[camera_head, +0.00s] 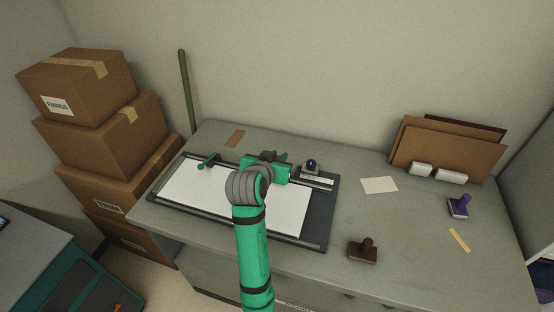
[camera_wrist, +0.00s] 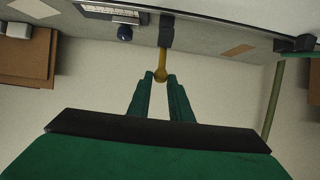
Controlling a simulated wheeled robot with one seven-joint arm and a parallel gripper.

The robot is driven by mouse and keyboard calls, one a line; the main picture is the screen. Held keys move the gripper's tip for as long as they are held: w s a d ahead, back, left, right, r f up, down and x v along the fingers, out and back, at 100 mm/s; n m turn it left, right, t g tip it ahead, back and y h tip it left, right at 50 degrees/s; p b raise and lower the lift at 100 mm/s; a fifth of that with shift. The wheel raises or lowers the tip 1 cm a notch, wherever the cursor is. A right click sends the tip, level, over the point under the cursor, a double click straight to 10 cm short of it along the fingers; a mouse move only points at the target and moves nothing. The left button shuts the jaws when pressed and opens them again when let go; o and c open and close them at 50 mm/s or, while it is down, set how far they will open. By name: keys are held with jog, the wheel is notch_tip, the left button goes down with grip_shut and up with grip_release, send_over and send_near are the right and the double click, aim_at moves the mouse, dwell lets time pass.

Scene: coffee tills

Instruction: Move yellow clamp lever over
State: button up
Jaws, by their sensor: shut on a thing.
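The yellow clamp lever (camera_wrist: 163,60) shows in the wrist view, running from a dark block (camera_wrist: 167,33) to a rounded end between my fingers. My gripper (camera_wrist: 160,79) is shut on that end. In the head view my gripper (camera_head: 282,157) is over the back edge of a dark board (camera_head: 320,215) on the counter. The lever is hidden there behind my wrist and arm. A white sheet (camera_head: 210,193) lies on the board. A dark blue knob (camera_head: 311,163) and a marked scale strip (camera_head: 316,178) are just right of my gripper.
A green clamp-like part (camera_head: 208,160) sits at the board's back left. A brown stamp (camera_head: 363,251), purple stamp (camera_head: 459,206) and white card (camera_head: 380,185) lie to the right. Brown panels (camera_head: 445,150) lean on the wall. Stacked boxes (camera_head: 100,125) stand left of the counter.

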jog(key=shift+w+d+r, duration=0.15)
jog(key=shift+w+r, duration=0.05)
jog(key=shift+w, duration=0.3)
jog(key=shift+w+d+r, duration=0.15)
jog(key=shift+w+r, duration=0.05)
jog(key=shift+w, duration=0.3)
jog(key=shift+w+d+r, duration=0.1)
jog(key=shift+w+d, duration=0.1)
jog(key=shift+w, duration=0.4)
jog(key=shift+w+d, duration=0.2)
jog(key=shift+w, duration=0.4)
jog(key=o, duration=0.9)
jog(key=shift+c, duration=0.2)
jog(key=v, duration=1)
jog(key=shift+s, duration=0.4)
